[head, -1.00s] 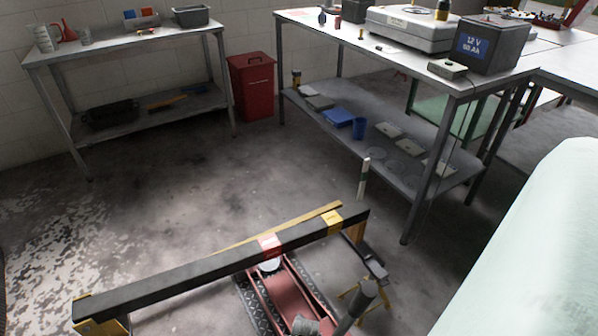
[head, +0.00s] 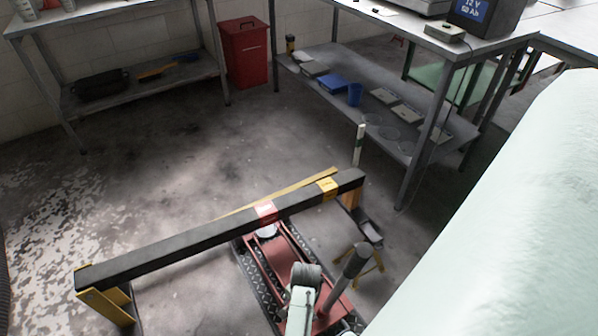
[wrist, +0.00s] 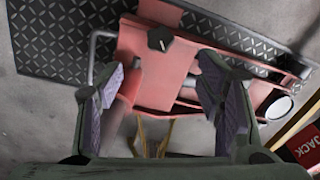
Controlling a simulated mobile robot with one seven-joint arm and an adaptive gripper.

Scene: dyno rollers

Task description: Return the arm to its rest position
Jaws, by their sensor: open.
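My gripper (wrist: 165,95) is open in the wrist view, its two purple-padded fingers wide apart. Nothing is held between the pads. A red floor jack (wrist: 150,75) lies beyond the fingers, partly hidden by them; how far off it is I cannot tell. In the head view the jack (head: 285,252) stands on the floor under a black beam.
The black beam (head: 215,230) with yellow ends crosses above the jack. Dark tread plate (wrist: 60,35) lies by the jack. A metal workbench (head: 405,190), a shelf table (head: 150,98) and a red bin (head: 246,55) stand behind.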

